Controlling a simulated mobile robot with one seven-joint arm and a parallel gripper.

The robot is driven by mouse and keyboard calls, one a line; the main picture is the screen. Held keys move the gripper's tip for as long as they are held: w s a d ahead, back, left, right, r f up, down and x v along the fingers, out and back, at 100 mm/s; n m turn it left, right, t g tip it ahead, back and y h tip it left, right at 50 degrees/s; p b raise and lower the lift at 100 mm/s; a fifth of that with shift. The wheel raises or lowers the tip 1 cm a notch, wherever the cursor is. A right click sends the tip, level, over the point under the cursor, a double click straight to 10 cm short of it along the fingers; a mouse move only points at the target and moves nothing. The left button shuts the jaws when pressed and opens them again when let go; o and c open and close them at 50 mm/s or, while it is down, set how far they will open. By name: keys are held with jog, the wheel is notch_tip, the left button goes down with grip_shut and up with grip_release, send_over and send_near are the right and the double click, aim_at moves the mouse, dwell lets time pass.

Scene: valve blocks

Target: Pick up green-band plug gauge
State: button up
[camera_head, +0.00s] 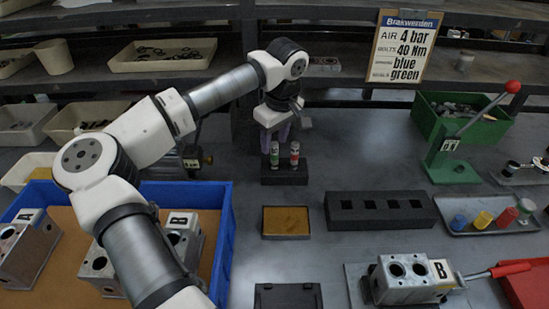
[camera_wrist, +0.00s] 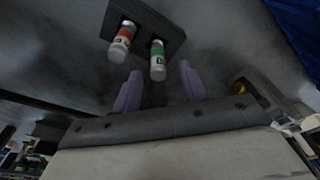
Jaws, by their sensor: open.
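The green-band plug gauge (camera_head: 274,154) stands upright in a black stand (camera_head: 284,177) on the grey bench, left of the red-band plug gauge (camera_head: 295,154). In the wrist view the green-band gauge (camera_wrist: 158,62) lies ahead of the gap between my fingers, nearer the right finger, and the red-band gauge (camera_wrist: 121,42) is to its left. My gripper (camera_wrist: 158,82) has two purple fingers, spread apart with nothing between them. In the head view my gripper (camera_head: 280,133) is just above and behind the gauges. The gauges' lower ends are hidden in the stand.
A shallow tan tray (camera_head: 286,222) and a black block with square holes (camera_head: 380,211) lie in front of the stand. A blue crate (camera_head: 222,245) with metal valve blocks is at left. A green lever press (camera_head: 450,165) stands at right. Bench around the stand is clear.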

aim_at(274, 152)
jog(key=f, duration=0.1)
jog(key=f+p, duration=0.1)
jog(key=f, duration=0.3)
jog(key=shift+w+a, duration=0.15)
jog(key=shift+w, duration=0.1)
jog(key=shift+r, duration=0.1)
grip_shut()
jog(key=shift+r, duration=0.1)
notch_tip(274, 152, up, 20)
jog(key=b, duration=0.1)
dwell(0.4)
